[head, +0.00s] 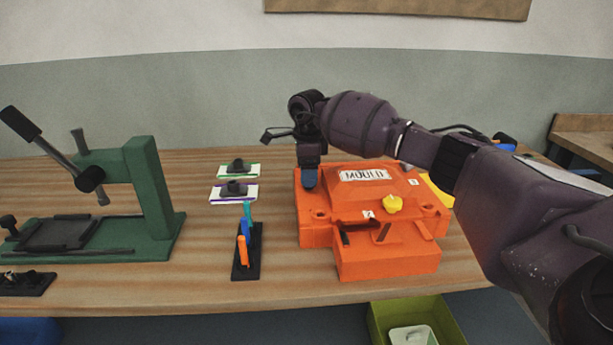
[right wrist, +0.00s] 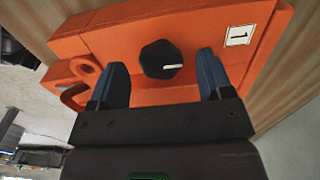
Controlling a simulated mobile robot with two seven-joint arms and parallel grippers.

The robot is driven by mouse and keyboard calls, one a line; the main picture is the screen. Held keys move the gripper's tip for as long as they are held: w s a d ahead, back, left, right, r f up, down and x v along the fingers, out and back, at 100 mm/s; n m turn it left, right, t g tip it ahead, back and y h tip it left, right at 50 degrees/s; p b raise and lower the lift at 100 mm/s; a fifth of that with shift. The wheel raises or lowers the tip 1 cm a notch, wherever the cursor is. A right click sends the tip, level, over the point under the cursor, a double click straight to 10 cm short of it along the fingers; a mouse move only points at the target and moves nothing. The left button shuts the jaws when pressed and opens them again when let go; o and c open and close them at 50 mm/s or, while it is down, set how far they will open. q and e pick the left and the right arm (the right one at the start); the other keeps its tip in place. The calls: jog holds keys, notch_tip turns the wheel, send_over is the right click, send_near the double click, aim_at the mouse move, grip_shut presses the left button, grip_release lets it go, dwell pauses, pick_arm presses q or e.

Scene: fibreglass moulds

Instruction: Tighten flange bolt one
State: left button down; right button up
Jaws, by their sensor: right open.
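The orange mould (head: 390,225) with a white "MOULD" plate sits on the bench, right of centre in the head view. Flange bolt one, a black hexagonal head (right wrist: 161,59) with a white pointer line, stands on the orange flange beside a label "1" (right wrist: 239,35) in the right wrist view. The bolt is hidden behind my gripper in the head view. My right gripper (head: 309,180) is at the mould's back left corner. In the right wrist view its blue fingers (right wrist: 162,62) are open, one on each side of the bolt head, with gaps visible. My left gripper is not in view.
A yellow knob (head: 392,204) sits on the mould. A black rack (head: 247,262) with coloured tools stands left of it, with two white cards (head: 238,171) (head: 218,199) behind. A green press (head: 150,195) stands further left. A green bin (head: 385,325) is below the bench front.

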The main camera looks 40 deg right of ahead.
jog(key=shift+f, duration=0.7)
jog(key=shift+c, duration=0.2)
jog(key=c, duration=0.9)
